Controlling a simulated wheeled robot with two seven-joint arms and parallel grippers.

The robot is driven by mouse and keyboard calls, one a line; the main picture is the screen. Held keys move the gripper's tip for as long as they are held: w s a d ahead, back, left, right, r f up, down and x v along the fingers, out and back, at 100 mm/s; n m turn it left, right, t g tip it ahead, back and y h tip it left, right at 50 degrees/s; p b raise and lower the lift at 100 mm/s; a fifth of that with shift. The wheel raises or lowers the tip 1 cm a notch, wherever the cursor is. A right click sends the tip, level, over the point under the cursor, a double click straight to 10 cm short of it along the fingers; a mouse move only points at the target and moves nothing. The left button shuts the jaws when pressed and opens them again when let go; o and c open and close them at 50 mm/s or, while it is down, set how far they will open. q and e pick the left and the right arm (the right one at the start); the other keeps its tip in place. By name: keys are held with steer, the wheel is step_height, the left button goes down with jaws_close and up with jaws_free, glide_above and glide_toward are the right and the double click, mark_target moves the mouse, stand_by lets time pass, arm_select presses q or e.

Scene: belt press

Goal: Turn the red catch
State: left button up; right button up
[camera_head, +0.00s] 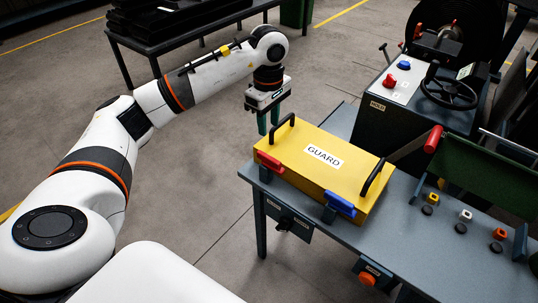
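The red catch (269,161) sits at the near left corner of the yellow box labelled GUARD (318,172). A blue catch (340,204) sits at the box's near right corner. My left gripper (268,122) points down, above and behind the red catch in the picture, just left of the box's left black handle. Its two dark green fingers stand apart with nothing between them. It does not touch the red catch. My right gripper is out of view.
The guard stands on a grey bench (420,240). Black handles (281,125) (373,179) rise from its top. Yellow, white and orange parts (466,215) are on the bench at right. A control box (405,80) with a handwheel (449,90) stands behind. A black table is at the back left.

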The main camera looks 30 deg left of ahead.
mark_target(269, 156)
arm_select(q)
step_height(269, 156, down, 12)
steer(key=shift+r+p, duration=0.1)
steer(key=shift+p, duration=0.6)
jaws_close()
